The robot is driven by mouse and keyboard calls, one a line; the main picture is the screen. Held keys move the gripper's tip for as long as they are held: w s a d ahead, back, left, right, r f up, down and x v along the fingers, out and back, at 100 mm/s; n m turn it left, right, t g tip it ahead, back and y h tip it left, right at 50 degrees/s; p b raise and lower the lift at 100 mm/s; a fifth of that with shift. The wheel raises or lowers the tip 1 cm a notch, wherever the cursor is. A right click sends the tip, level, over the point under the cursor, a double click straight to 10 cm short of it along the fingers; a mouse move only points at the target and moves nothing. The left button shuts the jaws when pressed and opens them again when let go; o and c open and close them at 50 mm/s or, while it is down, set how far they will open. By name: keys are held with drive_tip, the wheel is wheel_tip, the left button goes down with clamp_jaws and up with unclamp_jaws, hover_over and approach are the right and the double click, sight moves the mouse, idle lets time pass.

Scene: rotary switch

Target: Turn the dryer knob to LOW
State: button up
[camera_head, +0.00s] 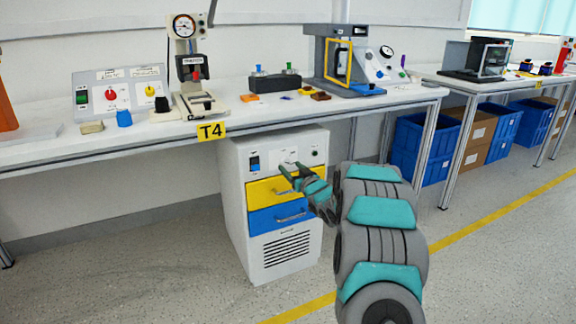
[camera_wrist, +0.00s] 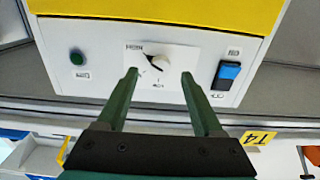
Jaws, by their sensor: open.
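The dryer (camera_head: 270,225) is a white cabinet under the workbench, with a yellow drawer and a blue drawer. Its control panel is at the top front. In the wrist view the panel is upside down, and the pale rotary knob (camera_wrist: 160,62) sits on a white label plate (camera_wrist: 162,78). A dark mark shows at the knob's left side. The small lettering around it is too blurred to read, so I cannot tell its setting. My gripper (camera_wrist: 160,75) is open, with its fingertips to either side of the knob. In the head view my gripper (camera_head: 290,171) is at the panel and partly hides it.
A blue rocker switch (camera_wrist: 228,75) and a green button (camera_wrist: 78,58) flank the knob. The yellow drawer (camera_head: 262,190) is just below the panel. The workbench (camera_head: 120,145) overhangs the dryer, with a yellow T4 tag (camera_head: 211,131) on its edge. The floor left of the dryer is clear.

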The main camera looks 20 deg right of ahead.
sight(286, 163)
drive_tip(key=shift+w+a, duration=0.1)
drive_tip(key=shift+w, duration=1.45)
drive_tip(key=shift+c, duration=0.3)
clamp_jaws()
